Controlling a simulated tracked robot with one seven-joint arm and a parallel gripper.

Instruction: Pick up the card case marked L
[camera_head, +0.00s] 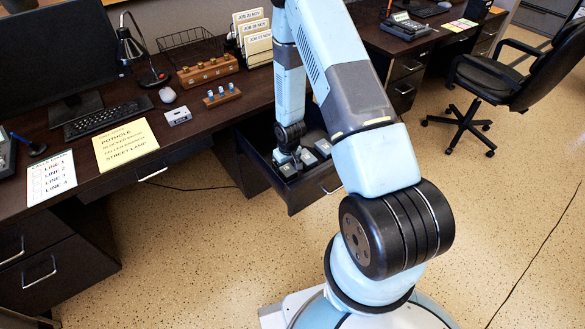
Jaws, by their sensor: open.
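An open drawer (303,198) under the desk holds several small dark cases with grey tops. One case (288,170) lies at the left, one (308,157) in the middle and one (323,147) at the right. Their letters are too small to read, so I cannot tell which is marked L. My gripper (287,158) is open and points down into the drawer, close above or at the left case. The fingertips are small and partly dark, and I cannot tell whether they touch it.
On the desk (215,130) stand a monitor, keyboard (108,117), lamp (140,50), paper signs, wooden racks (222,97), a file holder and a small grey box (178,117). A black chair (505,75) stands at the right. The floor in front is clear.

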